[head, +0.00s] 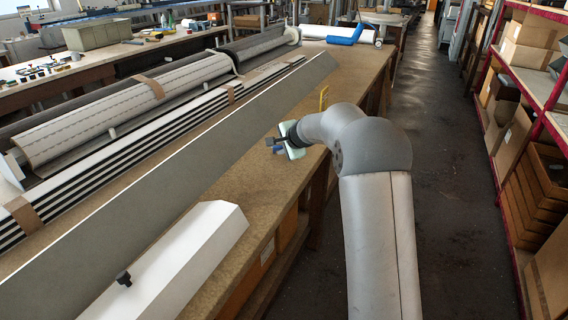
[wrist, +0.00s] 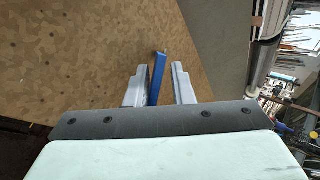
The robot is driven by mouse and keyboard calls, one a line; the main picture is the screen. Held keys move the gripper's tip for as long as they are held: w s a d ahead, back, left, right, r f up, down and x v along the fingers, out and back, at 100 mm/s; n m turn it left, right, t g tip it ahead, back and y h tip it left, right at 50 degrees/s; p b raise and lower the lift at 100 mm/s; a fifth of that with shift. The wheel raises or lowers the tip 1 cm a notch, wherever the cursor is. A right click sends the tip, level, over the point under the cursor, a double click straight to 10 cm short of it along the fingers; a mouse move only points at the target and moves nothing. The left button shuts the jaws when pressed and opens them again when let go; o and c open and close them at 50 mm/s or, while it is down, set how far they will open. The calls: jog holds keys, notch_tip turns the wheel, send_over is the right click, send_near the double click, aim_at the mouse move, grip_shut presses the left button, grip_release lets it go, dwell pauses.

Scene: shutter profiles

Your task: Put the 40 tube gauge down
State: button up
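A blue bar-shaped piece (wrist: 158,72), which I take to be the 40 tube gauge, shows between the fingers of my gripper (wrist: 159,87) in the wrist view. It is close to the left finger, with a visible gap to the right finger, so the fingers look open around it. In the head view my gripper (head: 271,143) is low over the bench's right edge, and a small blue part (head: 278,150) shows just below it. Whether the piece rests on the bench top (head: 262,172) is hard to tell.
A long grey profile (head: 175,185) lies along the bench left of my gripper. A white profile (head: 195,255) is nearer. A yellow upright piece (head: 323,97) stands just beyond my wrist. A blue object (head: 345,36) lies at the far end. Shelving (head: 545,110) lines the aisle's right side.

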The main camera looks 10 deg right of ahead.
jog(key=v, duration=0.6)
jog(key=shift+r, duration=0.15)
notch_tip(320, 180, up, 8)
jog(key=s+p, duration=0.2)
jog(key=p, duration=0.3)
jog(key=s+a+f+n+g, duration=0.2)
jog(key=s+n+g, duration=0.15)
jog(key=s, duration=0.85)
jog(key=s+a+f+n+g, duration=0.2)
jog(key=s+n, duration=0.3)
jog(key=s, duration=0.6)
jog(key=s+d+f+n+g+h, duration=0.1)
jog(key=s+f+n, duration=0.2)
jog(key=s, duration=0.8)
jog(key=s+d+f+n+g+h, duration=0.1)
jog(key=s+f+n+g+h, duration=0.1)
jog(key=s, duration=0.9)
jog(key=shift+s+d+f+n, duration=0.2)
jog(key=shift+f+n, duration=0.25)
jog(key=shift+f, duration=0.2)
